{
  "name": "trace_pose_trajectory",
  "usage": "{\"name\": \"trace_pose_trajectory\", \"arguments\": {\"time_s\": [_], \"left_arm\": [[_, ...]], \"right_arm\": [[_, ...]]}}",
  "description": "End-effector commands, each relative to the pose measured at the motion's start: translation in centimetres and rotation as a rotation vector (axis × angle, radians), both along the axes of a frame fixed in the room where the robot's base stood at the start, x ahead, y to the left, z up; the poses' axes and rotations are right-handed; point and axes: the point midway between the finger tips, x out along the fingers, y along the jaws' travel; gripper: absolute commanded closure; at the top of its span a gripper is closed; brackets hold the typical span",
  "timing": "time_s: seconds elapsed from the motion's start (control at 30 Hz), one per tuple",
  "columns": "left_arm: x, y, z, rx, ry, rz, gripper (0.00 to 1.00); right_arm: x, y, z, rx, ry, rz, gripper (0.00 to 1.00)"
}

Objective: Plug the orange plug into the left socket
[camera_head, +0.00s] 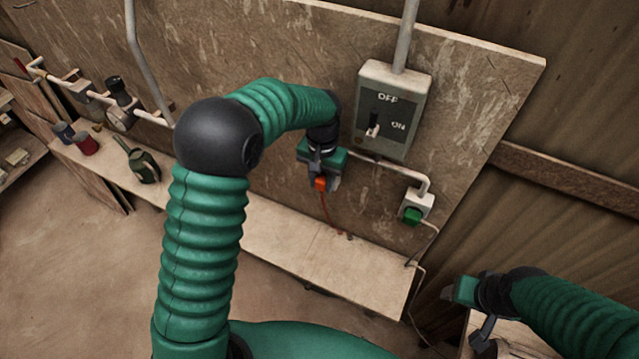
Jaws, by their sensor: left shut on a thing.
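My left arm reaches to the wooden board, and its gripper (322,178) is shut on the orange plug (321,184). A red-orange cable hangs from the plug down to the shelf. The left socket is not visible; the gripper and arm may cover it, so I cannot tell whether the plug touches it. A white socket (421,201) with a green plug (411,216) in it sits to the right on the board. My right gripper (468,312) is at the lower right, away from the plugs; its jaws do not show clearly.
A grey switch box (392,110) marked OFF and ON is above right of my left gripper, with a conduit running to the white socket. A wooden shelf (335,262) runs below the board.

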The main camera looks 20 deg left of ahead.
Motion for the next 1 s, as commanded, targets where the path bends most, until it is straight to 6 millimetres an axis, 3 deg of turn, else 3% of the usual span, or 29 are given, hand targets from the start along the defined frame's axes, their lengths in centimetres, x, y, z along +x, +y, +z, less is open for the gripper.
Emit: {"name": "trace_pose_trajectory", "arguments": {"time_s": [0.03,0.77,1.0], "left_arm": [[0.8,0.1,0.6,0.0,-0.04,0.002,1.0],[-4.5,0.4,0.5,-0.001,-0.031,0.002,1.0],[-5.0,0.5,0.4,-0.001,-0.028,0.002,1.0]], "right_arm": [[0.0,0.0,-0.1,0.0,0.0,0.0,0.39],[0.0,0.0,-0.5,0.0,0.0,0.0,0.39],[0.0,0.0,-0.5,0.0,0.0,0.0,0.39]]}}
